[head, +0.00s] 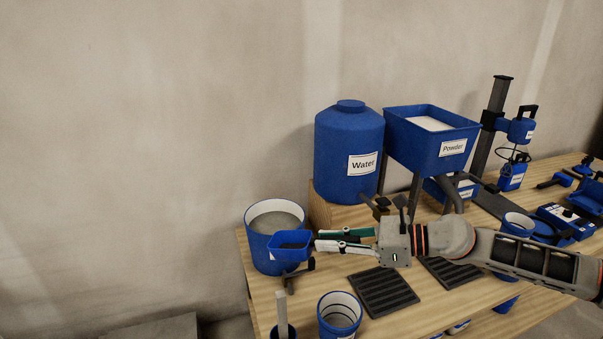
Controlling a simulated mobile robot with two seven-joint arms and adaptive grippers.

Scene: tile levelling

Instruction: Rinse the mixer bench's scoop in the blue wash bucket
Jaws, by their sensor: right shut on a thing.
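The blue scoop (290,250) has a square bowl with a dark inside. My right gripper (318,240) comes in from the right and is shut on the scoop's right side; the grip itself is small in the picture. The blue wash bucket (262,261) stands at the bench's left end, with a white inner wall and grey content. In the picture the scoop overlaps the bucket's right front side, below its far rim. I cannot tell whether it is above the bucket or in front of it. My left gripper is not in view.
A blue water tank (340,140) and a powder hopper (402,138) stand behind the arm. Dark slotted mats (383,291), a blue cup (340,318) and a small dark stand (299,274) are on the wooden bench (262,301) in front. A mixer stands further right.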

